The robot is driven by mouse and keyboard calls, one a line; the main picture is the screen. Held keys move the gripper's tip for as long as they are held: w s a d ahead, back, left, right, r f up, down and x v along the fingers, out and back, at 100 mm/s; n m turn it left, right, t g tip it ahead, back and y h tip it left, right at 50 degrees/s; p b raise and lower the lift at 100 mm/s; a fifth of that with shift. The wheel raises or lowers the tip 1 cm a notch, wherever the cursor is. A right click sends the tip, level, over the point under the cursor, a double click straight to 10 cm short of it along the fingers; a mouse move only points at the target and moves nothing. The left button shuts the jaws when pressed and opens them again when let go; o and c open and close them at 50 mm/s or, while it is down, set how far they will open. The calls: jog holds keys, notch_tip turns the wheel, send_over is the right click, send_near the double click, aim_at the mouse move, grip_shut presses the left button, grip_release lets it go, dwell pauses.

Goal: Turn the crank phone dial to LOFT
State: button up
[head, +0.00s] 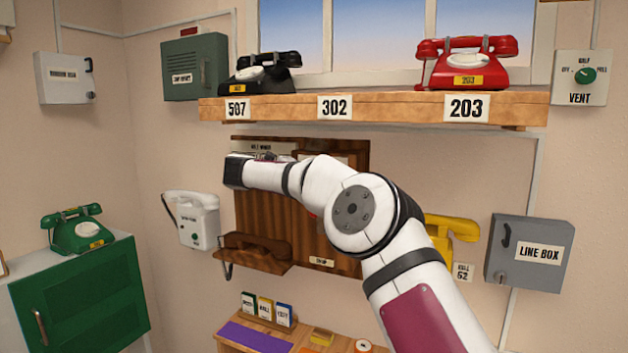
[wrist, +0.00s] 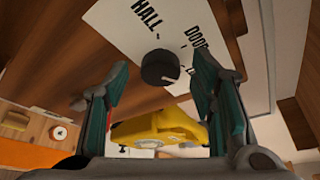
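The wooden wall phone (head: 268,213) hangs on the back wall below the shelf, partly hidden by my arm. In the wrist view, a round dark dial knob (wrist: 160,67) sits on a white plate (wrist: 115,22). HALL and DOOR are legible; LOFT is not. A pale pointer mark shows at the knob's lower right. My gripper (wrist: 160,75) is open, its teal-padded fingers on either side of the knob in the picture. I cannot tell whether they touch it. In the head view my arm hides the dial.
The shelf (head: 375,107) above holds black (head: 262,73) and red (head: 467,62) phones. A yellow phone (head: 450,232) hangs right of the board, near the grey line box (head: 528,252). A white phone (head: 192,218) is left. A low table (head: 262,322) with small items stands below.

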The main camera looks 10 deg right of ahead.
jog(key=shift+a, duration=0.1)
jog(key=v, duration=1.1)
jog(key=shift+s+a, duration=0.25)
jog(key=shift+s, duration=0.1)
jog(key=shift+a, duration=0.1)
